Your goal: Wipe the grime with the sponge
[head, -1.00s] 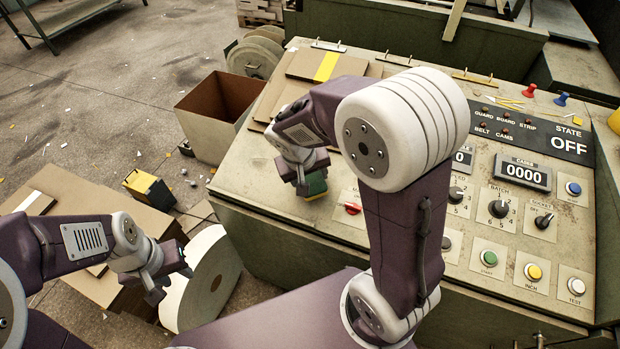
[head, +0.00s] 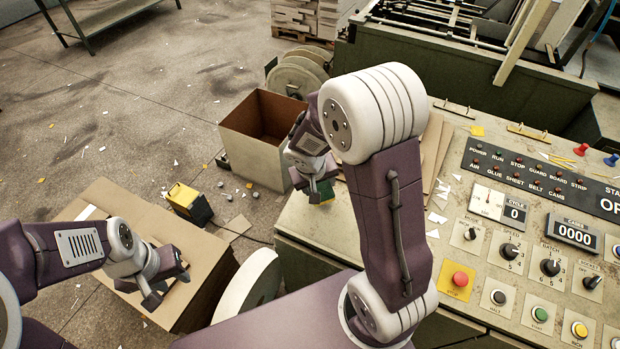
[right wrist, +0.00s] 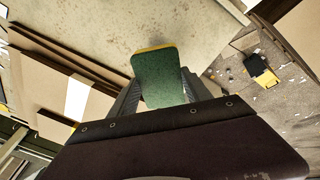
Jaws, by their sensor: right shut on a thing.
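The sponge, a green block with a yellow layer, shows in the head view (head: 323,192) and in the right wrist view (right wrist: 160,80). My right gripper (head: 318,188) is shut on it. It is over the left edge of the pale, stained console top (head: 312,226); I cannot tell whether it touches. No distinct grime patch can be made out; part of the console top is hidden behind my right arm. My left gripper (head: 168,286) is open and empty, above the cardboard stack at lower left.
An open cardboard box (head: 256,150) stands left of the console, close to my right gripper. Brown boards (head: 432,150) lie on the console top. Knobs and a red stop button (head: 460,279) are to the right. A yellow-black object (head: 188,204) lies on the floor.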

